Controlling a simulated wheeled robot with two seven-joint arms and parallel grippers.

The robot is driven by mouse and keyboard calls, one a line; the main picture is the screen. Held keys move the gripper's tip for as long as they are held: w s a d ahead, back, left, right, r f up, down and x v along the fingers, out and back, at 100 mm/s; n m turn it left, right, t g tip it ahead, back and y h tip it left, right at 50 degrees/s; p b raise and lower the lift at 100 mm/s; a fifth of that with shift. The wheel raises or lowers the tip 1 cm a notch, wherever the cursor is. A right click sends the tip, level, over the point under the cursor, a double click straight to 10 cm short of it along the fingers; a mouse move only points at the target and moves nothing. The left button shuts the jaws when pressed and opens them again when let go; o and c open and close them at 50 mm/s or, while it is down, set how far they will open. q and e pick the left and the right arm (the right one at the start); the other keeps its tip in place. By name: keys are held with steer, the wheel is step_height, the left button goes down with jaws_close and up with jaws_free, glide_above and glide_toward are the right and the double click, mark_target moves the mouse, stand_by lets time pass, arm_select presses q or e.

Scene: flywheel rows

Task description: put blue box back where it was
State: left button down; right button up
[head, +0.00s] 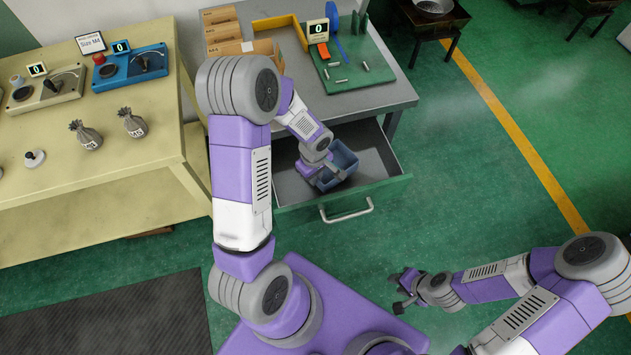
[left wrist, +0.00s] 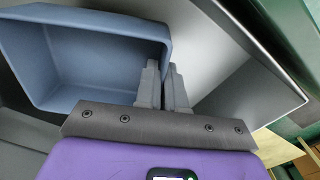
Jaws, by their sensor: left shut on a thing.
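The blue box (head: 344,159) is an open, empty-looking bin inside the open drawer (head: 372,187) of the grey table. It fills the left side of the left wrist view (left wrist: 85,55), with its open side showing. My left gripper (head: 335,172) reaches into the drawer and is shut on the box's wall. In the left wrist view its fingers (left wrist: 164,88) sit at the box's right wall. Whether the box touches the drawer floor is hard to tell. My right gripper (head: 401,293) is empty over the green floor, its fingers appearing apart.
A yellow bench (head: 60,180) with blue and beige devices and two small sacks stands at left. Open floor lies to the right.

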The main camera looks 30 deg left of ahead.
arm_select(q)
steer(key=shift+f+b, duration=0.4)
steer(key=shift+f, duration=1.2)
steer(key=shift+f, duration=0.15)
steer(key=c, duration=1.2)
jaws_free()
steer(key=shift+c, duration=0.2)
steer(key=shift+r, duration=0.25)
step_height(320, 180, up, 12)
steer(key=p, duration=0.3)
